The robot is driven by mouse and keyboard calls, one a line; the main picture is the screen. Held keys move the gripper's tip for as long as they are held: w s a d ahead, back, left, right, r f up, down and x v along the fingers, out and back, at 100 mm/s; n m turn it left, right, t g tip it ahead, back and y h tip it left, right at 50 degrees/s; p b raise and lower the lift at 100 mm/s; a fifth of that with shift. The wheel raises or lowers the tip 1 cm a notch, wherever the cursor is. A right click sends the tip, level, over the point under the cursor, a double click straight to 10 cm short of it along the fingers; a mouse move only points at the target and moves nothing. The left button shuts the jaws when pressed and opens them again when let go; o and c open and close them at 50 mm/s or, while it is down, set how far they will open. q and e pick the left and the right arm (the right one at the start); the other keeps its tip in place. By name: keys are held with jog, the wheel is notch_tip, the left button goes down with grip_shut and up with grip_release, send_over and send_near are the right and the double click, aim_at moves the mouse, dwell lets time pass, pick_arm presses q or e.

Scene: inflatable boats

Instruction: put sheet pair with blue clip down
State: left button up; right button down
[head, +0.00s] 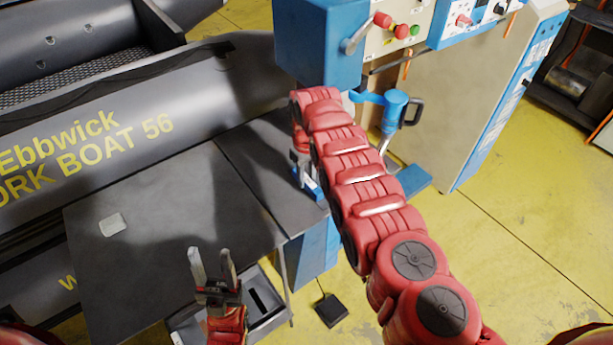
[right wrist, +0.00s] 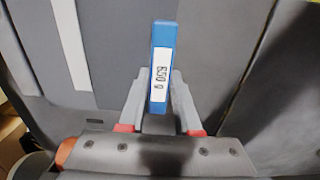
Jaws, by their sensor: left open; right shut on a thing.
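A blue clip (right wrist: 162,65) with a white printed label stands between the fingers of my right gripper (right wrist: 160,105), which is shut on it. In the head view the clip (head: 312,187) is small and partly hidden by my right arm. Dark grey sheet material (head: 170,215) lies flat beside the boat; a seam or edge separates it from another dark grey area (head: 265,150) near the right gripper. I cannot tell where the sheet pair ends and the work surface begins. My left gripper (head: 212,258) is open and empty over the front edge of the dark surface.
A grey inflatable boat (head: 220,75) fills the left back. A blue and beige machine (head: 440,110) with knobs and a lever stands behind my right arm. A grey tray (head: 268,325) sits below the surface, and a black foot pedal (head: 331,310) lies on the yellow floor.

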jog(key=shift+f, duration=0.25)
jog(key=c, duration=0.6)
grip_release()
